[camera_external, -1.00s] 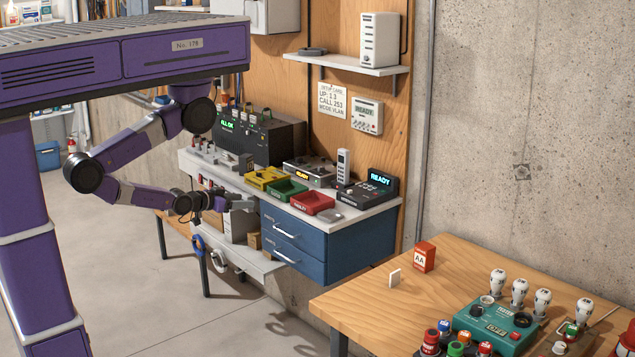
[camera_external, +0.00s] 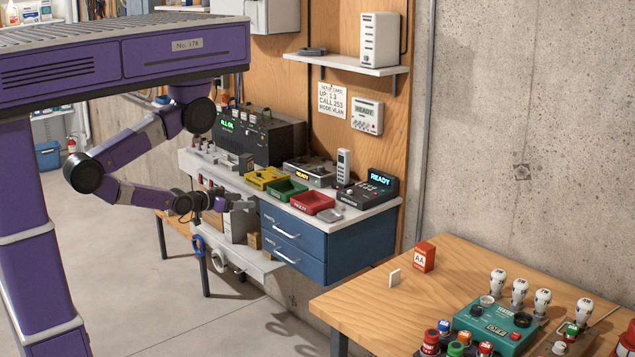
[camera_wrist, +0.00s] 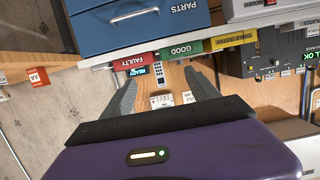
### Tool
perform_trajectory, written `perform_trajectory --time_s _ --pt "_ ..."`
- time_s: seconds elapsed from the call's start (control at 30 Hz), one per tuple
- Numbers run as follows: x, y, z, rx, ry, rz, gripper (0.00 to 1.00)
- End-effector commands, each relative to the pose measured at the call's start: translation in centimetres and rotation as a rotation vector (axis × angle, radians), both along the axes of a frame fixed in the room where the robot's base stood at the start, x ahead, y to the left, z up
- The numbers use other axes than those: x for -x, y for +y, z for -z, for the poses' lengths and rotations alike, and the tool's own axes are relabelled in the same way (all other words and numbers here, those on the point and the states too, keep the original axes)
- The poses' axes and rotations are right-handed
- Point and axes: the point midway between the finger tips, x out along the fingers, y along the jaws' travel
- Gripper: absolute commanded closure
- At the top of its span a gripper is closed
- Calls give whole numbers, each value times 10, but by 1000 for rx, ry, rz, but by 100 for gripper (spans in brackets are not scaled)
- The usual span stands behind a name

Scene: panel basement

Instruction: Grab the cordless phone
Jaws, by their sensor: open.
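The cordless phone (camera_external: 344,164) is a pale upright handset at the back of the wall bench, beside the black desk unit with the READY display. It also shows small in the wrist view as a keypad handset (camera_wrist: 159,81), between my fingers in the picture but farther away. My gripper (camera_external: 243,204) is open and empty, in front of the bench near the blue drawers. In the wrist view its two dark fingers (camera_wrist: 162,88) are spread wide, with nothing between them.
A red bin (camera_external: 312,203), a green bin (camera_external: 285,190) and a yellow bin (camera_external: 266,178) line the bench front. The black READY desk unit (camera_external: 368,188) stands right of the phone. Blue drawers (camera_external: 320,247) hang below. A wooden table (camera_external: 370,310) stands front right.

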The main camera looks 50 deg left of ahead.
Motion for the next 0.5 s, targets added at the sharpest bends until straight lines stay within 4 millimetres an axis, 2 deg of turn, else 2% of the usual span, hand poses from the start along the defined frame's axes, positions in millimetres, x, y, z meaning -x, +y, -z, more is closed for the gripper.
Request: perform_trajectory --time_s 0.17,0.3,0.5 --pt "-30 -2 -13 2 -89 6 31" --pt "-76 -5 -34 3 -221 16 31" --pt "-144 -12 -55 3 -328 31 31"
